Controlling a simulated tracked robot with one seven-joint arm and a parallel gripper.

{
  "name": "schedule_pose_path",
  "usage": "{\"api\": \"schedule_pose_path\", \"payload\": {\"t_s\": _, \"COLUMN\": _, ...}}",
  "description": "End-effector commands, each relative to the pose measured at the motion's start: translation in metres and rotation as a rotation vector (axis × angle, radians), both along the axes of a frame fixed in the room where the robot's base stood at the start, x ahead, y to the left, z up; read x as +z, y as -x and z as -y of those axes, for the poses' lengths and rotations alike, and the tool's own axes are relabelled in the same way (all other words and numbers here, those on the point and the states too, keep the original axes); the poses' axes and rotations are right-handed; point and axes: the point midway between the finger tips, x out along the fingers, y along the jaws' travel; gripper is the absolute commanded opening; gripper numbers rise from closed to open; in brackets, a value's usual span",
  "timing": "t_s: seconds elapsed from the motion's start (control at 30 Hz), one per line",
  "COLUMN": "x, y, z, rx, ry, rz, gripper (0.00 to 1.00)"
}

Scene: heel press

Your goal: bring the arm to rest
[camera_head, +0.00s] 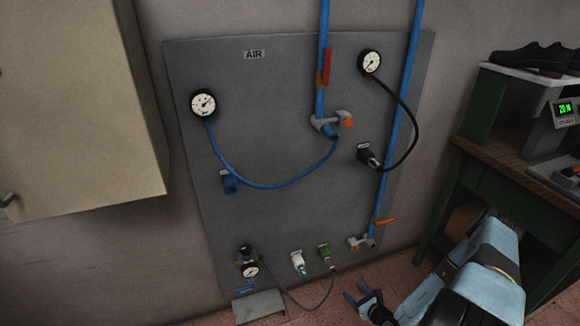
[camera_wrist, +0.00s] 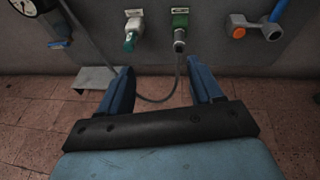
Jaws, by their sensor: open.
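My gripper (camera_head: 362,298) is at the bottom right of the head view, low in front of the wall panel, at the end of my light blue arm. Its two blue fingers also show in the wrist view (camera_wrist: 158,88). They stand wide apart. Nothing is held between them. A thin dark hose (camera_wrist: 160,100) shows beyond the fingers in the wrist view, hanging from the green fitting (camera_wrist: 180,25). The gripper appears apart from the panel.
The grey AIR panel (camera_head: 290,100) carries gauges, blue pipes, hoses and the orange-handled valve (camera_head: 384,221). A small metal shelf (camera_head: 258,307) juts out at its foot. A green-framed bench (camera_head: 500,165) stands right, near my arm. A beige cabinet (camera_head: 75,110) hangs left.

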Motion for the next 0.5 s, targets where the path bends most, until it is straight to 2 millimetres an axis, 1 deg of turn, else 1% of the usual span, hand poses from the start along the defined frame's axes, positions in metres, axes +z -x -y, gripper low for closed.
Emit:
{"api": "schedule_pose_path", "payload": {"t_s": 0.03, "x": 0.011, "y": -0.008, "z": 0.003, "rx": 0.025, "ry": 0.009, "rz": 0.019, "gripper": 0.65}}
{"api": "schedule_pose_path", "payload": {"t_s": 0.17, "x": 0.045, "y": -0.027, "z": 0.009, "rx": 0.111, "ry": 0.028, "rz": 0.074, "gripper": 0.65}}
{"api": "schedule_pose_path", "payload": {"t_s": 0.3, "x": 0.087, "y": -0.046, "z": 0.012, "rx": 0.218, "ry": 0.052, "rz": 0.136, "gripper": 0.65}}
{"api": "schedule_pose_path", "payload": {"t_s": 0.37, "x": 0.104, "y": -0.053, "z": 0.011, "rx": 0.264, "ry": 0.063, "rz": 0.160, "gripper": 0.65}}
{"api": "schedule_pose_path", "payload": {"t_s": 0.5, "x": 0.146, "y": -0.067, "z": 0.010, "rx": 0.374, "ry": 0.093, "rz": 0.212, "gripper": 0.65}}
